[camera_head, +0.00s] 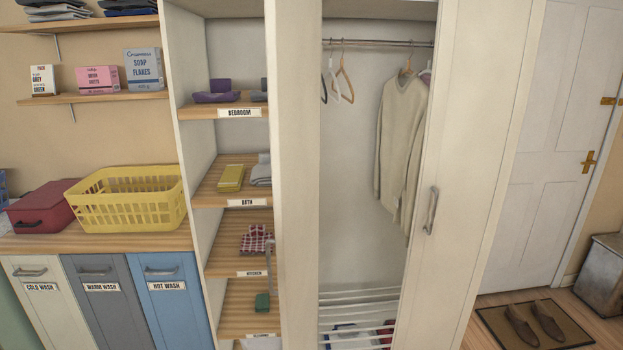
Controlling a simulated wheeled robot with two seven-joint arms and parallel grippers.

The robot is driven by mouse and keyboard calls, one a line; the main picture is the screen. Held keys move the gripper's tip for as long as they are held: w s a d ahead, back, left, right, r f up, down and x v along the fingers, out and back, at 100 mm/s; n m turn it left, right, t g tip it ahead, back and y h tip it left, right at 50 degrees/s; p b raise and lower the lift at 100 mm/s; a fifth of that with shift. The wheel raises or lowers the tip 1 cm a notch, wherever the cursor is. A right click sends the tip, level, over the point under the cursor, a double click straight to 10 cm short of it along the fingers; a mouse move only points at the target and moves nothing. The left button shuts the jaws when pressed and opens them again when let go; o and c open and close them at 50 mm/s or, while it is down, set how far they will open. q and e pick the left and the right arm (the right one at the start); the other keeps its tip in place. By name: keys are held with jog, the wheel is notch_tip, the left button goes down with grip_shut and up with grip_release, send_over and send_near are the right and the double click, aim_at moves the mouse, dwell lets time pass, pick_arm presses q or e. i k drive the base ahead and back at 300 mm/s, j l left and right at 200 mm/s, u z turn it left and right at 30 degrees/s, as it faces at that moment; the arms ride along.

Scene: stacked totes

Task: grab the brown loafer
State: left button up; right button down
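Two brown loafers lie side by side on a dark mat (492,317) on the floor at the lower right, in front of the white door. The left brown loafer (521,326) and the right brown loafer (547,320) both point away from me. They look alike and slightly apart. Neither of my grippers shows in the head view.
An open wardrobe with a hanging cream sweater (398,140) stands left of the loafers. Its white door panel (470,130) with a handle is close to the mat. A metal bin (602,275) stands on the floor at the right edge.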

aim_at(512, 313)
jog(key=i+j+z, duration=0.15)
jog(key=j+z, duration=0.25)
jog(key=j, duration=0.55)
jog(key=j+z, duration=0.4)
jog(key=j, duration=0.55)
jog(key=i+l+z, duration=0.25)
jog(key=l, duration=0.2)
jog(key=i+l+z, duration=0.25)
jog(key=l, duration=0.2)
jog(key=i+l+z, duration=0.15)
jog(key=i+l, duration=0.2)
jog(key=i+l+z, duration=0.2)
jog(key=i, duration=0.4)
jog(key=i+l+z, duration=0.15)
jog(key=i+l, duration=0.15)
jog(key=i, duration=0.15)
jog(key=i+l+z, duration=0.15)
jog(key=i, duration=0.35)
jog(key=i+z, duration=0.2)
jog(key=i, duration=1.4)
